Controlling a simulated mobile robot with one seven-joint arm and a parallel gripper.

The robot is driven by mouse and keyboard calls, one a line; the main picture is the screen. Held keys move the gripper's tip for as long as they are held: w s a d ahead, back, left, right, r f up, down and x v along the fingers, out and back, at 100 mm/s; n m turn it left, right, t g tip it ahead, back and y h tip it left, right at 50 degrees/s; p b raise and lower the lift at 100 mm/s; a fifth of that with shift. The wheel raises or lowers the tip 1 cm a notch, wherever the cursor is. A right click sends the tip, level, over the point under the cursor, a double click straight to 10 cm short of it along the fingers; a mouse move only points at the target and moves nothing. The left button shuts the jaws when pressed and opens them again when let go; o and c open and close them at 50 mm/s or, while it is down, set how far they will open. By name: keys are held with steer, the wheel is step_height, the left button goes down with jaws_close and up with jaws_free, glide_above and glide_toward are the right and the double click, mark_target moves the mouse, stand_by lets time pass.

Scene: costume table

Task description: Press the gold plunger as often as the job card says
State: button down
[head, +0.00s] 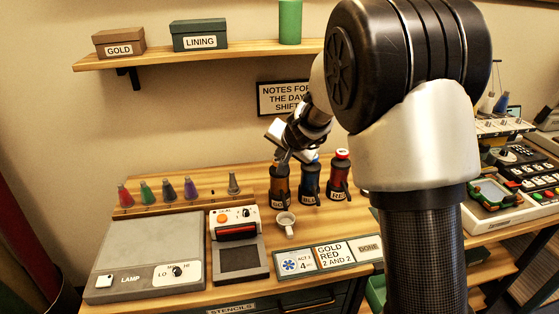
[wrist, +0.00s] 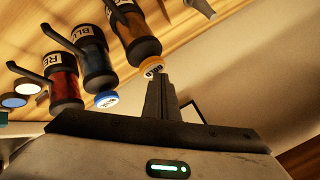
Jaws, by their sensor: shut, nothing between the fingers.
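The gold dispenser (head: 279,187) stands on the bench left of the blue dispenser (head: 311,183) and the red dispenser (head: 339,178). My gripper (head: 284,160) is shut and empty, right over the gold dispenser's top. In the wrist view its fingertips (wrist: 161,78) are close beside the gold plunger cap (wrist: 152,69). I cannot tell whether they touch it. The blue (wrist: 106,99) and red dispensers (wrist: 63,85) show to the left there. The job card (head: 333,256) reads "GOLD RED 2 AND 2". A white cup (head: 285,223) stands in front of the dispensers.
A lamp box (head: 150,255) and a device with an orange button (head: 238,235) stand at left. Several coloured cones (head: 167,190) stand behind them. An "ACT 4" card (head: 295,263) and a "DONE" card (head: 368,247) flank the job card. My arm hides part of the right side.

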steer(key=shift+f+b, duration=0.4)
steer(key=shift+f, duration=0.1)
stand_by(0.5)
steer(key=shift+r, duration=0.1)
steer(key=shift+r+p, duration=1.1)
steer(key=shift+r, duration=0.05)
step_height(320, 180, up, 5)
steer(key=p, duration=0.4)
